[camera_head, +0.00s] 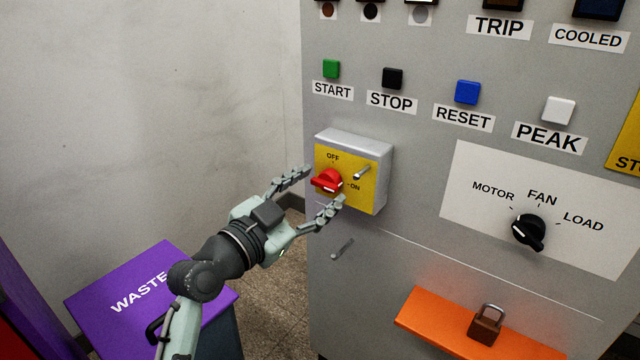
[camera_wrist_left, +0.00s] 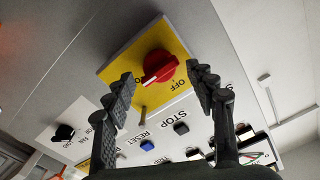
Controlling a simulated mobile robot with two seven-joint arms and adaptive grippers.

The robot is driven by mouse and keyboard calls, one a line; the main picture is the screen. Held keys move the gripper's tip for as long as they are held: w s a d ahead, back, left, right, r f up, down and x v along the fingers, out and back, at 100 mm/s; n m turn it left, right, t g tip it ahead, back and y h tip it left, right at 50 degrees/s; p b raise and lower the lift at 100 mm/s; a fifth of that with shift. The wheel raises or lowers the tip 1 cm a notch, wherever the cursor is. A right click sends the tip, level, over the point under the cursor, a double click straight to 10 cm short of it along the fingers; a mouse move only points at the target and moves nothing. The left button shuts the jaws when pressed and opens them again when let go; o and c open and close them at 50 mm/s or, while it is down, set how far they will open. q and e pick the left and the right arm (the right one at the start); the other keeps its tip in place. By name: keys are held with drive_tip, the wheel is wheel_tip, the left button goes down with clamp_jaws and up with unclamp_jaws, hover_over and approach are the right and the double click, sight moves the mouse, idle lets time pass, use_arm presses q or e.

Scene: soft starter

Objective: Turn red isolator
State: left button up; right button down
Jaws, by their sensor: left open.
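The red isolator knob (camera_head: 328,181) sits on a yellow plate (camera_head: 368,193) on a grey box on the cabinet front. The plate reads OFF at the top and ON at the lower right. The knob's white mark is on its lower right side, toward ON. My left gripper (camera_head: 317,190) is open in front of the knob, one finger above left and one below. In the left wrist view the knob (camera_wrist_left: 160,66) shows between and beyond the two open fingers (camera_wrist_left: 161,85). I cannot tell whether either finger touches it. My right gripper is not in view.
A metal peg (camera_head: 362,172) sticks out of the yellow plate right of the knob. START (camera_head: 331,68), STOP (camera_head: 392,78) and RESET (camera_head: 467,92) buttons sit above. A black selector (camera_head: 528,230) is at right. An orange ledge (camera_head: 420,318) bears a padlock (camera_head: 486,325). A purple waste bin (camera_head: 95,296) stands lower left.

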use_arm(q)
drive_tip(key=shift+x, duration=0.8)
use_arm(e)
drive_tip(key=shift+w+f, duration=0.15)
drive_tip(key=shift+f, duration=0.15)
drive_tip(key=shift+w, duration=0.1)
use_arm(q)
drive_tip(key=shift+c, duration=1)
drive_tip(key=c, duration=0.7)
drive_tip(key=shift+c, duration=0.3)
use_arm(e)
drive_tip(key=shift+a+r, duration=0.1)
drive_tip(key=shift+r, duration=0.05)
